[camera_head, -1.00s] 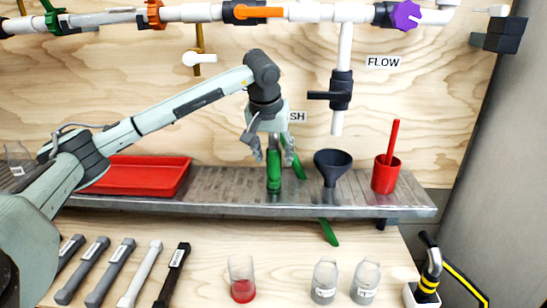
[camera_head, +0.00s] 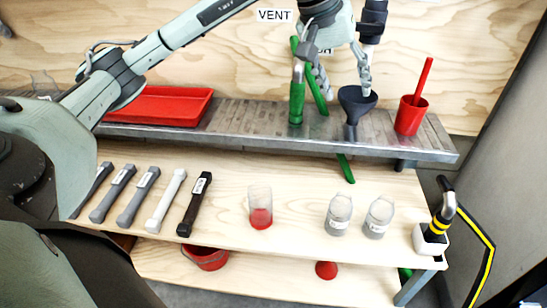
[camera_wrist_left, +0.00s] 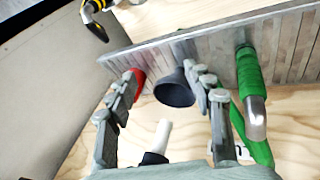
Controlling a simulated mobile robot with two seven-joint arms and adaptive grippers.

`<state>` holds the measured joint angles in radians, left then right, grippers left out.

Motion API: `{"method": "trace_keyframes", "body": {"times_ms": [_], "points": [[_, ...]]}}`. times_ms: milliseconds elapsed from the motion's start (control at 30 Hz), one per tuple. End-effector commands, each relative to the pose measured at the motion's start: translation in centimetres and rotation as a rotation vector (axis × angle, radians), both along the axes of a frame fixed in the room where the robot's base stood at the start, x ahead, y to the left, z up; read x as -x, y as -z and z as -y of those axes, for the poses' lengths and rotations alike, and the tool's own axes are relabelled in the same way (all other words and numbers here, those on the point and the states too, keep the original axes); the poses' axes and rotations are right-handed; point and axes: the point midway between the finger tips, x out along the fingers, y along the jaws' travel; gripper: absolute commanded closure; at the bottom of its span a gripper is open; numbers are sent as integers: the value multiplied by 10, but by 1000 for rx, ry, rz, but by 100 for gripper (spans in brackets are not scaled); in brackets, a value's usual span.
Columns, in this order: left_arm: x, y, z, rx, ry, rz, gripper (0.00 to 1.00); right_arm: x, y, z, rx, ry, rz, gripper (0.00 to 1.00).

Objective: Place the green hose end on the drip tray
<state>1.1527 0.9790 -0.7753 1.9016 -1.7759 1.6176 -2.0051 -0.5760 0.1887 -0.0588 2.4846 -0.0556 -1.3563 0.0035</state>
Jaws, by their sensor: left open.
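The green hose end (camera_head: 297,104), with a metal tip on top, stands upright on the long grey metal drip tray (camera_head: 240,116). A green hose length leans behind it. My left gripper (camera_head: 343,86) is open and empty, to the right of the hose end and apart from it, above the black funnel (camera_head: 354,106). In the left wrist view the hose end (camera_wrist_left: 248,75) shows outside the fingers of the gripper (camera_wrist_left: 160,64), on the right. The funnel (camera_wrist_left: 174,90) shows between the fingers. My right gripper is not in view.
A red tray (camera_head: 160,104) lies at the left of the drip tray; a red cup (camera_head: 409,118) with a rod stands at its right. The lower bench holds several grey and dark cylinders, a beaker (camera_head: 260,208) and two jars. White pipes hang above.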

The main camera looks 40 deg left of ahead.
Motion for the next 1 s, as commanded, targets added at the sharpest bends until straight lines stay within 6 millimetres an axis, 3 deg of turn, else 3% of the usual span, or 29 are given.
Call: {"method": "trace_keyframes", "body": {"times_ms": [33, 133, 200, 267, 300, 367, 400, 467, 533, 567, 600, 667, 767, 800, 900, 1000], "points": [[9, 15, 51, 168, 22, -32, 48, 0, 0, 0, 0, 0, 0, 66], [36, 14, 150, 588, -2, -149, 48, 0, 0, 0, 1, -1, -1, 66], [61, -9, 211, 942, -67, -307, 48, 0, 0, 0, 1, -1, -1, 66], [77, -40, 241, 1246, -158, -478, 48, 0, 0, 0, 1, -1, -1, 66], [82, -62, 251, 1441, -233, -611, 48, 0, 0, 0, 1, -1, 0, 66], [81, -92, 249, 1726, -367, -831, 48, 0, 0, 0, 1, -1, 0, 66], [75, -106, 238, 1907, -470, -990, 48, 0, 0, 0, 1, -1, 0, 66], [59, -116, 210, 2169, -642, -1240, 48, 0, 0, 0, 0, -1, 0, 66], [38, -103, 166, 2454, -869, -1544, 48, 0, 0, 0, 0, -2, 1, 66], [29, -89, 146, -2446, 929, 1594, 48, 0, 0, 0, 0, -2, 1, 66], [21, -63, 117, -2199, 907, 1492, 48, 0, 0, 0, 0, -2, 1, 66], [18, -14, 79, -1866, 860, 1325, 48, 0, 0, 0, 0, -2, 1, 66], [38, 75, 35, -1428, 760, 1048, 48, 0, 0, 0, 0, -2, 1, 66], [53, 111, 23, -1279, 717, 935, 48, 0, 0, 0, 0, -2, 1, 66], [104, 187, 5, -975, 607, 674, 48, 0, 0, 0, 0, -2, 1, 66], [157, 238, 1, -761, 513, 460, 48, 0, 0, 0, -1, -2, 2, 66]]}}
